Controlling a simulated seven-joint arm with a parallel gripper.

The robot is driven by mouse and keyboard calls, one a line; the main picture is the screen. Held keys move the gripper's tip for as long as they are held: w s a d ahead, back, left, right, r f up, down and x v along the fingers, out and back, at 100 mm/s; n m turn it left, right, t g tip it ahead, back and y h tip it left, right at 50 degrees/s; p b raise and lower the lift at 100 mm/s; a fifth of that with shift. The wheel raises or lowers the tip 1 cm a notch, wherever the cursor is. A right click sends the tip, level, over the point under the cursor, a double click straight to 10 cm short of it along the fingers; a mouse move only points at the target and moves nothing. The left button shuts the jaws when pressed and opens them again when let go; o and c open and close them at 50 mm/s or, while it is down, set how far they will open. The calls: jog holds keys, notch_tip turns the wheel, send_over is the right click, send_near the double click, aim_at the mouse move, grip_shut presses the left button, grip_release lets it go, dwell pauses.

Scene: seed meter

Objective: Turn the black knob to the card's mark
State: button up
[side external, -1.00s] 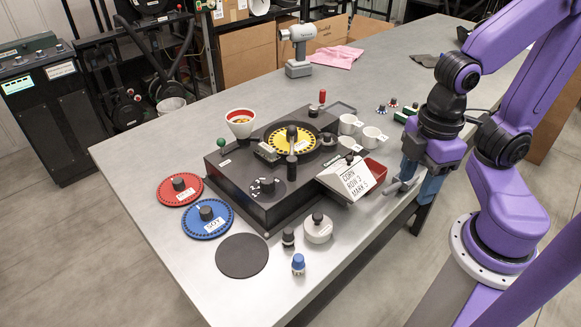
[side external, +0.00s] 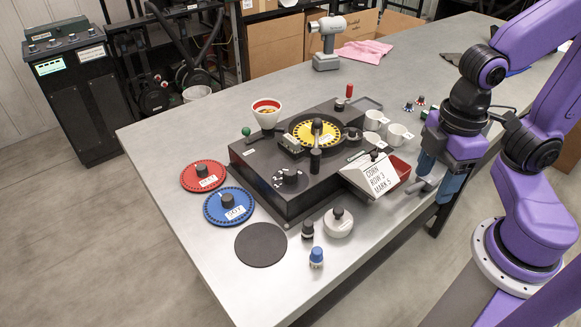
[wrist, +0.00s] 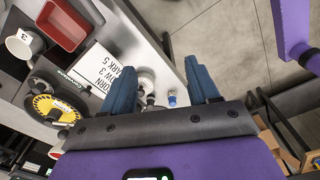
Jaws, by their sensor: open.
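The black knob (side external: 290,177) sits on a dial with white marks, on the front top of the black seed meter box (side external: 262,184). Its exact pointer setting is too small to read. The white card (side external: 380,177) reads CORN, ROW 3, MARK 5 and leans at the box's right end. It also shows in the wrist view (wrist: 103,72), partly behind a finger. My gripper (side external: 436,182) is open and empty, to the right of the card and well apart from the knob. Its two blue fingers show in the wrist view (wrist: 160,75), with nothing between them held.
A yellow seed plate (side external: 318,132) is on the box; red (side external: 204,176) and blue (side external: 229,206) plates lie left. A black disc (side external: 260,245), a blue-capped item (side external: 316,257) and a round grey pot (side external: 338,224) stand in front. White cups (side external: 397,135) and a red tray (side external: 400,168) are beyond the card.

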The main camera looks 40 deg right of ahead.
jog(key=w+a+r+n, duration=0.1)
jog(key=w+a+r, duration=0.25)
jog(key=w, duration=0.35)
jog(key=w+a+r+n, duration=0.1)
jog(key=w+a+r, duration=0.1)
jog(key=w+a, duration=0.35)
notch_tip(320, 180, up, 4)
jog(key=n, duration=0.2)
send_over(290, 170)
notch_tip(290, 170, down, 17)
jog(key=shift+f, duration=0.2)
jog(key=c, duration=1)
